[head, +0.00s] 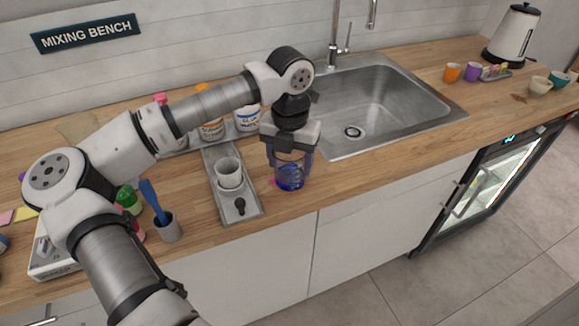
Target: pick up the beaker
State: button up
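A clear glass beaker (290,177) with dark blue liquid in it is upright at the counter's front, just left of the sink. My gripper (289,162) points straight down over it, with one finger on the left side of the beaker and one on the right. The fingers hide part of the beaker's upper sides. I cannot tell whether they touch the glass, or whether its base rests on the counter.
A grey tray (245,211) just left of the beaker holds a white cup (229,172) and a dark knob-like item. Labelled jars (247,118) stand behind it. A blue-handled tool stands in a grey holder (167,228). The sink (375,105) opens to the right.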

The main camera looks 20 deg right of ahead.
jog(key=c, duration=0.4)
jog(key=shift+r, duration=0.2)
notch_tip(320, 180, up, 20)
jog(key=b, duration=0.2)
jog(key=shift+s+f+b, duration=0.1)
jog(key=shift+f+b, duration=0.15)
jog(key=shift+b, duration=0.15)
dwell(0.6)
